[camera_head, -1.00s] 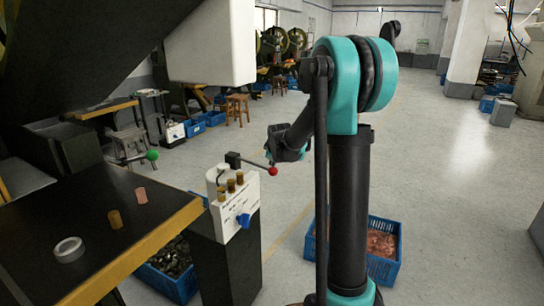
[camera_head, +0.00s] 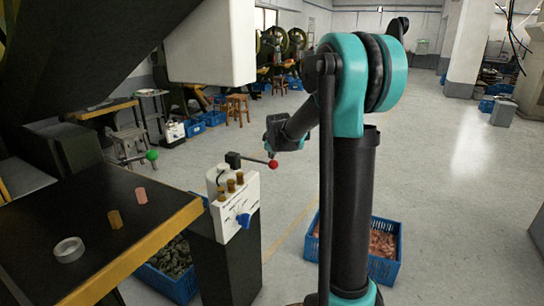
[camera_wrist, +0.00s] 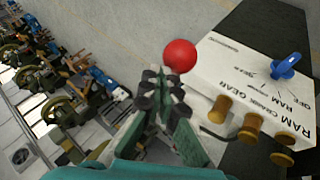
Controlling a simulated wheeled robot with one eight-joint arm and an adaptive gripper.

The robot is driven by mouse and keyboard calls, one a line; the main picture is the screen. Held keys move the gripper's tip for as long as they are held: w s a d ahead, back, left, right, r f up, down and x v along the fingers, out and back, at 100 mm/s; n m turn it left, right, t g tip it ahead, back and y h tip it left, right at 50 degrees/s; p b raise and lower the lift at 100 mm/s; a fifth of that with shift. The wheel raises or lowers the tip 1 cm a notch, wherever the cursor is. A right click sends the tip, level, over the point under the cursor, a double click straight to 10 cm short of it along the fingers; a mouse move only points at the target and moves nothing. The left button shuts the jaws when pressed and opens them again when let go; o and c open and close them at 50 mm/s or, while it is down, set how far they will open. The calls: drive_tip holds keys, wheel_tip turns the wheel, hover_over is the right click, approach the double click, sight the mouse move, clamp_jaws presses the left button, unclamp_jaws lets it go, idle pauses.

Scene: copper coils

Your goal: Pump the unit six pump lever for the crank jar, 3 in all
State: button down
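The pump lever is a dark rod ending in a red ball (camera_head: 273,164). It sticks out to the right from the top of a white control box (camera_head: 237,208) on a dark pedestal. The rod slopes slightly down toward the ball. My gripper (camera_head: 273,152) points down just above the ball. In the wrist view the fingertips (camera_wrist: 160,75) are close together with nothing visible between them. The red ball (camera_wrist: 180,56) lies just past the tips, slightly right; I cannot tell whether they touch. The lever's rod is hidden there.
The box carries several brass plungers (camera_wrist: 252,128) and a blue knob (camera_wrist: 286,66). A dark table with a yellow edge (camera_head: 160,235) stands left, with a green-knobbed lever (camera_head: 152,155) behind it. A blue crate (camera_head: 384,269) is on the floor at right. Floor beyond is open.

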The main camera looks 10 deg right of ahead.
drive_tip(key=shift+w+a+r, duration=0.1)
drive_tip(key=shift+a+r, duration=0.05)
drive_tip(key=shift+r, duration=0.8)
drive_tip(key=shift+w+a+r, duration=0.1)
drive_tip(key=shift+r, duration=0.8)
drive_tip(key=shift+w+a+r, duration=0.1)
drive_tip(key=shift+a+r, duration=0.05)
drive_tip(key=shift+r, duration=1.1)
drive_tip(key=shift+w+a+r, duration=0.1)
drive_tip(key=shift+r, duration=1.1)
drive_tip(key=r, duration=0.3)
drive_tip(key=shift+w+a+r, duration=0.1)
drive_tip(key=shift+a+r, duration=0.15)
drive_tip(key=shift+r, duration=0.15)
drive_tip(key=shift+f, duration=0.1)
drive_tip(key=shift+s+d+f, duration=0.15)
drive_tip(key=shift+f, duration=1.3)
drive_tip(key=shift+s+d+f, duration=0.1)
drive_tip(key=shift+d+f, duration=0.1)
drive_tip(key=shift+f, duration=1.2)
drive_tip(key=shift+s+d+f, duration=0.15)
drive_tip(key=shift+f, duration=1.3)
drive_tip(key=shift+f, duration=0.1)
